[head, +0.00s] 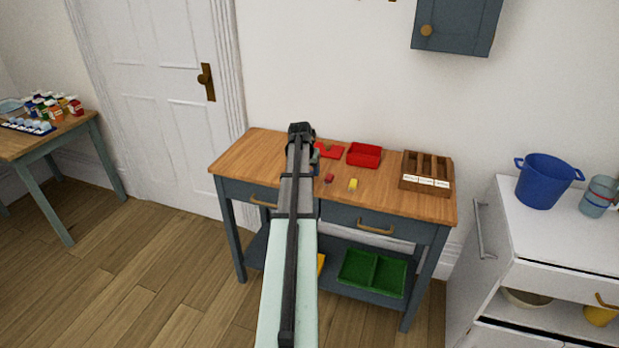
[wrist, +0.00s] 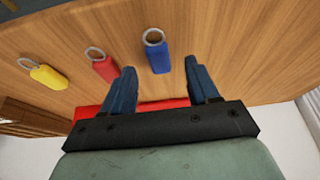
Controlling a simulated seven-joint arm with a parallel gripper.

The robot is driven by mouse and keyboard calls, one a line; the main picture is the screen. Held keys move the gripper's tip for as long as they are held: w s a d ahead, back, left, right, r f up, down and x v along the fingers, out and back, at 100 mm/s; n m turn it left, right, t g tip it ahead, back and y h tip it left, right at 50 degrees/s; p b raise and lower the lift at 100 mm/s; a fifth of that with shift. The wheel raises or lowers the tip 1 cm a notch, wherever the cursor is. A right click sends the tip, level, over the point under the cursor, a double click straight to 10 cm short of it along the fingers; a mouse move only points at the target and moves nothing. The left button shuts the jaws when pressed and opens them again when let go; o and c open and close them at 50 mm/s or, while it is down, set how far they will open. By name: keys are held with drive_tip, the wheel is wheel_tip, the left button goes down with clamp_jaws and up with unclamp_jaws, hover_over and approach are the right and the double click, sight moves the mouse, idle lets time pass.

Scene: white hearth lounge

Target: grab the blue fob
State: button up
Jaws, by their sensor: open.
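The blue fob (wrist: 158,57) lies on the wooden tabletop with its metal ring at the upper end in the wrist view. My gripper (wrist: 161,70) is open, with one dark blue finger on each side of the fob in the picture. The fingers do not touch the fob, and I cannot tell the height between them. In the head view my arm covers the blue fob. A red fob (wrist: 105,68) and a yellow fob (wrist: 48,77) lie to its left in the wrist view. The red fob (head: 329,178) and yellow fob (head: 353,184) also show in the head view.
A red tray (head: 364,155) and a wooden divided box (head: 427,171) stand on the table (head: 390,201). A flat red item (head: 329,150) lies beside the tray. A green bin (head: 372,271) is on the lower shelf. A white cabinet with a blue pot (head: 543,182) stands right.

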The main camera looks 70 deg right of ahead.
drive_tip(key=shift+x, duration=1.35)
clamp_jaws()
drive_tip(key=shift+r, duration=0.1)
